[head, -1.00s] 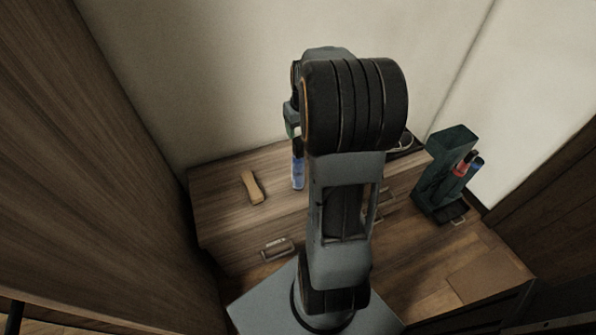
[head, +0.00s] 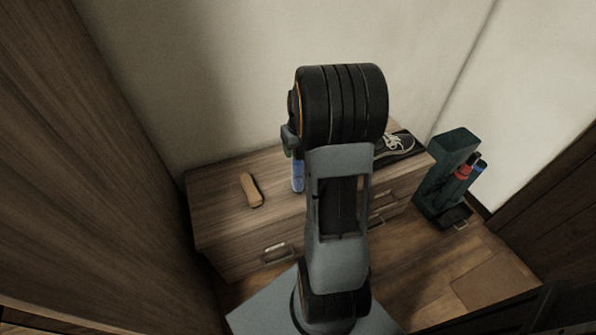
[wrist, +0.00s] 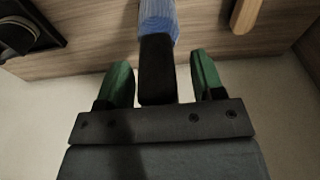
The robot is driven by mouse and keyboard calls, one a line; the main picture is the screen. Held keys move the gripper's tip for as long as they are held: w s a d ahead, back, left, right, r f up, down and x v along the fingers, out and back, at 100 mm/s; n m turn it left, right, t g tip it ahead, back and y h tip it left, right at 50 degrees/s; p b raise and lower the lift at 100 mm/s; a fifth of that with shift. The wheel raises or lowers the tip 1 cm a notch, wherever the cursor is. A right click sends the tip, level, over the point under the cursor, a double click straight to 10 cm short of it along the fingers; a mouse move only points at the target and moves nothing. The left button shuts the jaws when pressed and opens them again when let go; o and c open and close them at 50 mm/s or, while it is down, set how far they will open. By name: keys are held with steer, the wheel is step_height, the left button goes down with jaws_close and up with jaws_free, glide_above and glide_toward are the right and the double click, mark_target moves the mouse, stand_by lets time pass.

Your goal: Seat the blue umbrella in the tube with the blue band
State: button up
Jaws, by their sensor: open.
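The blue umbrella (head: 298,178) is on the wooden dresser, partly behind my arm in the head view. In the wrist view the blue umbrella (wrist: 158,18) has its blue part at the top and a black handle (wrist: 156,70) pointing toward my gripper. My gripper (wrist: 160,68) is open, with one green finger on each side of the handle and gaps visible between. In the head view my gripper is mostly hidden behind my arm. A dark green stand (head: 450,165) at the right holds slim pieces with red and dark blue parts.
A tan wooden object (head: 251,190) lies on the dresser top (head: 215,205) left of the umbrella. A brown mat or board (head: 490,280) lies on the floor at the right. A wall stands behind the dresser.

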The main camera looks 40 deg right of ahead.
jaws_close()
stand_by(0.5)
steer(key=shift+r, duration=0.1)
